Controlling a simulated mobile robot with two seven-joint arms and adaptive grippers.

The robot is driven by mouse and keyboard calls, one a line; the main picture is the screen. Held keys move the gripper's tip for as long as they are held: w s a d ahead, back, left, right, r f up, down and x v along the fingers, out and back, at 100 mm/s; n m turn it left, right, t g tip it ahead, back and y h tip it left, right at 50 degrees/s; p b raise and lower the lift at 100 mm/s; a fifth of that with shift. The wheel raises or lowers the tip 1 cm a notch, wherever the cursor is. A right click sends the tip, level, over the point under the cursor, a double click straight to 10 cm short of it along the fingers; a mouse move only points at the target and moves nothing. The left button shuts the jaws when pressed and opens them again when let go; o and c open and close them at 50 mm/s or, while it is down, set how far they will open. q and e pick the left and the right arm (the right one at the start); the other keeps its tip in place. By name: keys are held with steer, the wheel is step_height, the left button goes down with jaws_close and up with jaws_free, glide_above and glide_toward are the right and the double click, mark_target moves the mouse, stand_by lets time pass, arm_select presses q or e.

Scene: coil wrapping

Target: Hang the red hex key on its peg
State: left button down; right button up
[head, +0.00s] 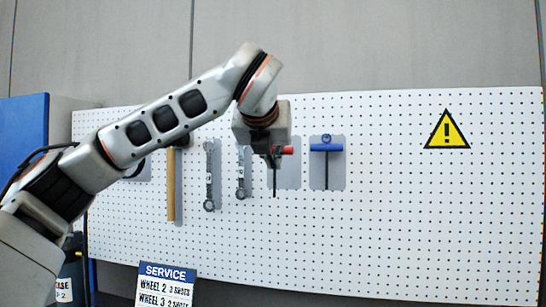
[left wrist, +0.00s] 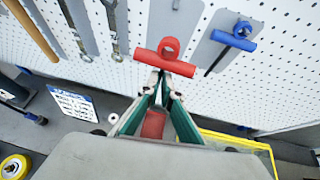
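The red hex key (head: 288,150) is in front of the pegboard, its dark shaft pointing down. Behind it is a grey tool outline (head: 291,174); the shaft shows over the left part of this outline. My left gripper (head: 273,158) is at the red handle. In the left wrist view, the red handle (left wrist: 178,66) and its ring lie just beyond the fingertips (left wrist: 164,74), which are close together on the key. The peg is hidden, and I cannot tell whether the ring touches it. My right gripper is not in view.
A blue hex key (head: 326,147) hangs to the right. Two wrenches (head: 209,178) and a wooden-handled hammer (head: 171,185) hang to the left. A service sign (head: 166,285) stands below. The pegboard (head: 400,220) is bare at right, below a warning triangle (head: 447,131).

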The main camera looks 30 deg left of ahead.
arm_select(q)
steer(key=w+a+y+p, duration=0.1)
steer(key=w+a+p, duration=0.1)
steer(key=w, duration=0.7)
steer(key=shift+a+r+n, duration=0.4)
steer(key=shift+r, duration=0.05)
stand_by(1.2)
steer(key=shift+w+f, duration=0.1)
steer(key=shift+w, duration=0.05)
stand_by(0.6)
steer(key=c, duration=2.2)
jaws_free()
steer(key=v, duration=1.2)
